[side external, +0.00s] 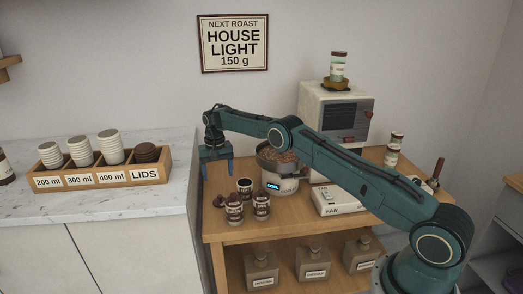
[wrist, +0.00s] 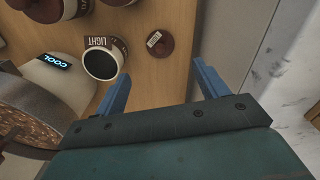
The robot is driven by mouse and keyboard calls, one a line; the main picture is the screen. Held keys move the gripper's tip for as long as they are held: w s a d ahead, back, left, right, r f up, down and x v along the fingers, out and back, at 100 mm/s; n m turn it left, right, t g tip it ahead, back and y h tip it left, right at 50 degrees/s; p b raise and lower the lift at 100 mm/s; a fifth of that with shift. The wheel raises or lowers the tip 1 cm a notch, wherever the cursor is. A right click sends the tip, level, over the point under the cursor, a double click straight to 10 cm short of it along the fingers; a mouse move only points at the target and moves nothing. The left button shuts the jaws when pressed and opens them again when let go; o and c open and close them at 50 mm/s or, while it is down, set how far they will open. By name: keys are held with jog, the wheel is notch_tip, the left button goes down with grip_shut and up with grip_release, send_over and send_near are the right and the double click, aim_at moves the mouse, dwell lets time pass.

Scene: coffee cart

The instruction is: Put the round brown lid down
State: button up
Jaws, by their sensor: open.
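The round brown lid (wrist: 159,41), with a small pale label on top, lies on the wooden cart top near its edge. In the side view the lid (side external: 219,201) sits left of the canisters. My gripper (side external: 217,177) is open and empty above the cart's left side. In the wrist view the lid shows beyond and between the fingertips of my gripper (wrist: 161,70), apart from them. The canister labelled LIGHT (wrist: 101,62) stands beside the lid, uncovered, with a white rim and dark inside.
Two brown-lidded canisters (side external: 261,205) stand in front of the open one. The cooling pan with beans (wrist: 30,120) is close by, with a COOL display. The marble counter (side external: 120,205) holds the cup and lid rack (side external: 110,181). A roaster (side external: 330,125) stands behind.

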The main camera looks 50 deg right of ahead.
jog(key=shift+r, duration=0.3)
dwell(0.4)
